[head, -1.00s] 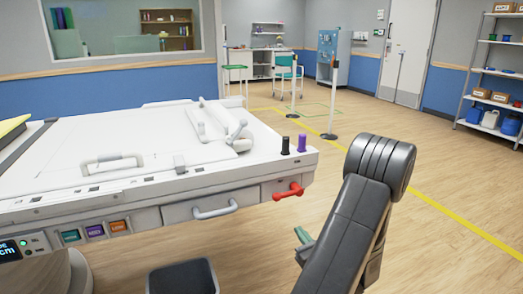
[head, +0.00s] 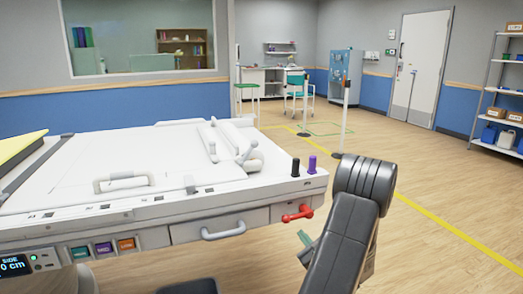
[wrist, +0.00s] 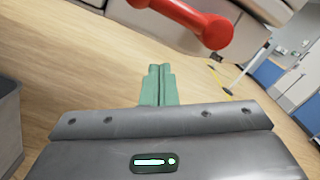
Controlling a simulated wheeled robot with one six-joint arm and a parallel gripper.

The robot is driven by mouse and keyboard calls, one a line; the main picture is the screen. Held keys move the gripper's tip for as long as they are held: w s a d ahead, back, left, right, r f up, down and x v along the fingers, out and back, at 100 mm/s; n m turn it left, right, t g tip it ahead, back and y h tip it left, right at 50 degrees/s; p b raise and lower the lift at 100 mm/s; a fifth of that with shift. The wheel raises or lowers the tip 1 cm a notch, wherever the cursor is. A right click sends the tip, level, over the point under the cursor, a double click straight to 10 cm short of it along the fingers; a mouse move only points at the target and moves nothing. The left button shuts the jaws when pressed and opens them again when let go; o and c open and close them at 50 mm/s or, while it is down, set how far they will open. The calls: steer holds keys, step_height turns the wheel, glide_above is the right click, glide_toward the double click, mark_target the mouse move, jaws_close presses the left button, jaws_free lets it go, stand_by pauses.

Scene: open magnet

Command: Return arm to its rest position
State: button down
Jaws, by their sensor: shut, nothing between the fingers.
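My arm shows in the lower right of the head view, its dark links folded in front of the floor beside the white machine table. In the wrist view my gripper (wrist: 159,72) has its two green fingers together with nothing between them. A small part of the green fingers also shows in the head view (head: 304,238), left of my arm's dark link. The red handle (wrist: 205,22) hangs beyond the fingertips in the wrist view, apart from them. It also shows on the table's front edge in the head view (head: 298,214).
The white table (head: 100,188) fills the left, with a drawer handle (head: 223,231) and black and purple knobs (head: 312,164) at its right corner. A dark grey bin (wrist: 8,125) stands at the left of the wrist view. Open wood floor lies to the right, with barrier posts (head: 345,115) farther back.

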steer(key=shift+w+d+n+p, duration=0.3)
steer(key=shift+d+n+p, duration=0.3)
steer(key=shift+n, duration=0.95)
steer(key=shift+w+d+n+p, duration=0.4)
steer(key=shift+d+n, duration=0.3)
steer(key=shift+n, duration=0.8)
steer(key=shift+w+d+n+p, duration=0.25)
steer(key=shift+d+n+p, duration=0.4)
steer(key=shift+n, duration=0.9)
